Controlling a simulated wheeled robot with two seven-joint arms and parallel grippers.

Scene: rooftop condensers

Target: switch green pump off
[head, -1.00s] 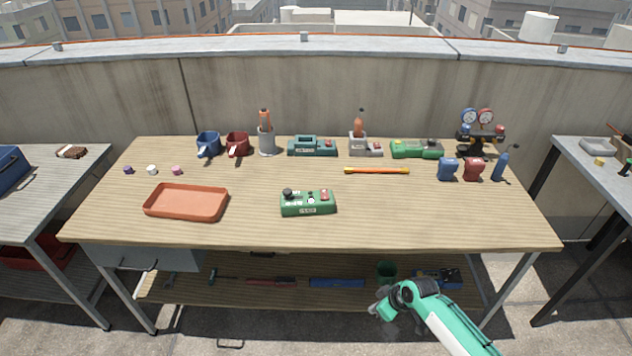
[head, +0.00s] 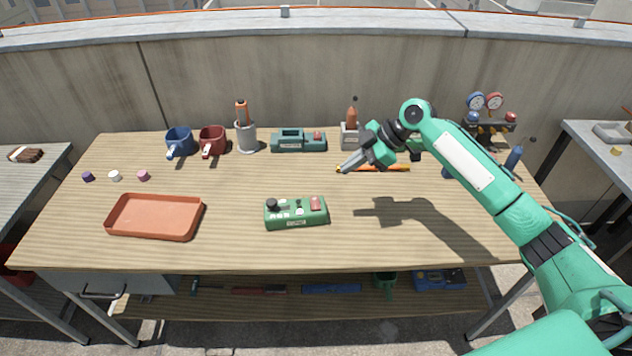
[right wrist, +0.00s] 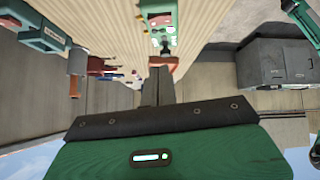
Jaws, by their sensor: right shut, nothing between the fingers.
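A green control box (head: 295,213) sits near the front middle of the wooden table. It has a black knob (head: 272,204) on its left, a small control in the middle and a red switch (head: 315,204) on its right. The green box also shows in the right wrist view (right wrist: 158,14), beyond the fingers. My right gripper (head: 345,168) is shut and empty. It is held above the table, to the right of and behind the green box, apart from it. In the right wrist view, its fingers (right wrist: 158,85) are together. My left gripper is not in view.
An orange tray (head: 155,217) lies left of the green box. Behind stand blue and red mugs (head: 212,141), a grey holder (head: 246,136) and a teal device (head: 298,141). An orange-yellow stick (head: 385,168) lies beneath my right arm.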

